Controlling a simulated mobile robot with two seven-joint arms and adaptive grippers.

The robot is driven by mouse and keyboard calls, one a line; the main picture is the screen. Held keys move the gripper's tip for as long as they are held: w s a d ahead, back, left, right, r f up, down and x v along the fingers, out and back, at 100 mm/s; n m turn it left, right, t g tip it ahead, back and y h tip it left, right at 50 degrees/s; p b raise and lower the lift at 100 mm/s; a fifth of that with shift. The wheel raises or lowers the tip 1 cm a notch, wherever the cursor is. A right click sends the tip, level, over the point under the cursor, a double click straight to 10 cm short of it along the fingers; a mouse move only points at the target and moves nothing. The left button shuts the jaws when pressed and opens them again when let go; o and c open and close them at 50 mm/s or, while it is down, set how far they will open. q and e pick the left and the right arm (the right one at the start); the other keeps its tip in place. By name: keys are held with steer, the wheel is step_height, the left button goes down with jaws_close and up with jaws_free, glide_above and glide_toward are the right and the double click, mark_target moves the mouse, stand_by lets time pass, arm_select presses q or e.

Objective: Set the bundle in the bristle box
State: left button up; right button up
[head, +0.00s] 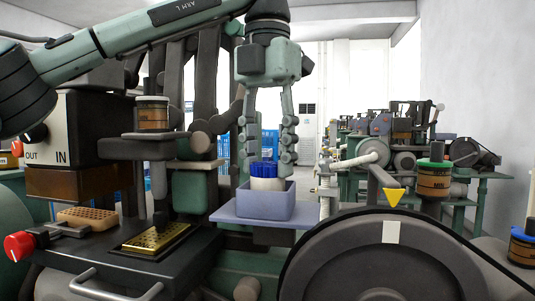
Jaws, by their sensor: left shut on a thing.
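The bundle (266,183) has blue tips above a pale wrapped body and stands upright. My left gripper (268,157) reaches down from above and is shut on the bundle, one finger on each side. The bristle box (263,206) is an open grey-blue box on a flat grey-blue shelf. The bundle's lower end is hidden behind the box's front wall, so I cannot tell whether it touches the floor of the box. My right gripper is not in view.
Left stands a tufting machine with a brass plate (155,239), a red knob (18,246) and a tan perforated block (88,217). A large dark wheel (385,262) fills the lower right. A green-topped spool (433,179) stands at right. More machines stand behind.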

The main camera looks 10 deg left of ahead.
mark_target(268, 163)
arm_select(q)
steer(key=shift+f, duration=0.1)
steer(key=o, duration=1.3)
steer(key=shift+r, duration=3.9)
